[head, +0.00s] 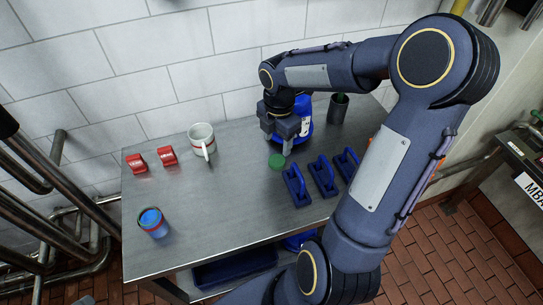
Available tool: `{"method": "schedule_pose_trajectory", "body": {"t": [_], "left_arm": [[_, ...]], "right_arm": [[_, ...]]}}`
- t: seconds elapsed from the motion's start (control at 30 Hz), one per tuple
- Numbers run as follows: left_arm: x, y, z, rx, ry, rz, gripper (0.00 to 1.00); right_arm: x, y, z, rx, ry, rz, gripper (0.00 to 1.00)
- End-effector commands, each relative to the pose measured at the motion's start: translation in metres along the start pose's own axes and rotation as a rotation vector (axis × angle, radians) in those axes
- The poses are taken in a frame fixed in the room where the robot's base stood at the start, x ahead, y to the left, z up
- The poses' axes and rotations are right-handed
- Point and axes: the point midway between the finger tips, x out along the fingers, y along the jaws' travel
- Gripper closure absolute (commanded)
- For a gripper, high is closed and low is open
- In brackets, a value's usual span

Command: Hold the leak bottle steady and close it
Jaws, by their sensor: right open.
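A blue bottle (307,128) with a white label stands upright on the metal table at the back, partly hidden by my right gripper. It looks like the leak bottle; its top is hidden behind my wrist. A small green round piece, perhaps a cap (276,162), lies on the table in front of it. My right gripper (279,141) points down with its fingers apart, just left of the bottle and above and behind the green piece. I cannot tell whether it touches the bottle. My left gripper is not in view.
Several blue handled tools (323,178) lie right of the green piece. A dark cup (338,109) stands at the back right. A white mug (202,139) and two red items (137,163) stand at the back left. A blue cup (153,223) stands front left. The table's (220,215) front middle is clear.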

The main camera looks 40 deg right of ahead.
Motion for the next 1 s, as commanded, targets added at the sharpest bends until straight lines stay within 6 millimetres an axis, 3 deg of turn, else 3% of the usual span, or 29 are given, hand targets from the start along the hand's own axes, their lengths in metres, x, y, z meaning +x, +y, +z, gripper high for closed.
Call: {"method": "schedule_pose_trajectory", "body": {"t": [0.53,0.8,1.0], "left_arm": [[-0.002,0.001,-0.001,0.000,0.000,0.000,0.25],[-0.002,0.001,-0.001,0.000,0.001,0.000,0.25],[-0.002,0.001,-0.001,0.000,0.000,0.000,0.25]], "right_arm": [[0.007,0.006,0.006,-0.082,0.001,-0.017,0.45],[0.031,0.005,0.006,-0.083,0.002,-0.018,0.45],[0.032,0.006,0.006,-0.081,0.000,-0.016,0.45]]}}
